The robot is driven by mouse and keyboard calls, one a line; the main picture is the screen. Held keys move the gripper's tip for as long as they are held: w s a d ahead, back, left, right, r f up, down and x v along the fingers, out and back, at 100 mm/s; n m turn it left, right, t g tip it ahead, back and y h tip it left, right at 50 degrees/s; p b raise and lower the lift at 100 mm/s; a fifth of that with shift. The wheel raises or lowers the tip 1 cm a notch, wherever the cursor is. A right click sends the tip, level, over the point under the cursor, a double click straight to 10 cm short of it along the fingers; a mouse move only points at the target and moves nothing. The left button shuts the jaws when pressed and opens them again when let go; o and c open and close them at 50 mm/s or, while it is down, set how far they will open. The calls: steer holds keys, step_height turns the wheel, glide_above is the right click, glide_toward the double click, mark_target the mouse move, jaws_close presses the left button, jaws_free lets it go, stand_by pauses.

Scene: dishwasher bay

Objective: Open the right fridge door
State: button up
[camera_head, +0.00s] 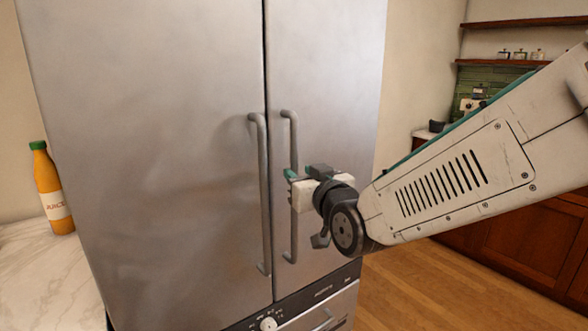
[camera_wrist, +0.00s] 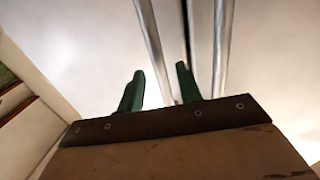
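The right fridge door (camera_head: 335,110) is a brushed steel panel, closed, flush with the left door (camera_head: 160,130) along a dark seam. Its vertical bar handle (camera_head: 292,245) stands just right of the left door's handle (camera_head: 262,200). My gripper (camera_head: 302,174) is at the middle of the right handle. In the wrist view its two green fingers (camera_wrist: 158,84) are apart. One handle bar (camera_wrist: 150,40) runs down between them in the picture, and the other bar (camera_wrist: 222,45) is to the right. I cannot tell whether either finger touches the bar.
A control panel with a white knob (camera_head: 268,324) and a lower drawer (camera_head: 325,315) sit below the doors. A juice bottle (camera_head: 50,190) stands on the marble counter (camera_head: 45,275) at left. Wooden cabinets (camera_head: 520,235) are at right. Wood floor (camera_head: 420,290) shows between.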

mark_target(296, 170)
steer(key=shift+x, duration=2.05)
jaws_close()
steer(key=shift+s, duration=0.1)
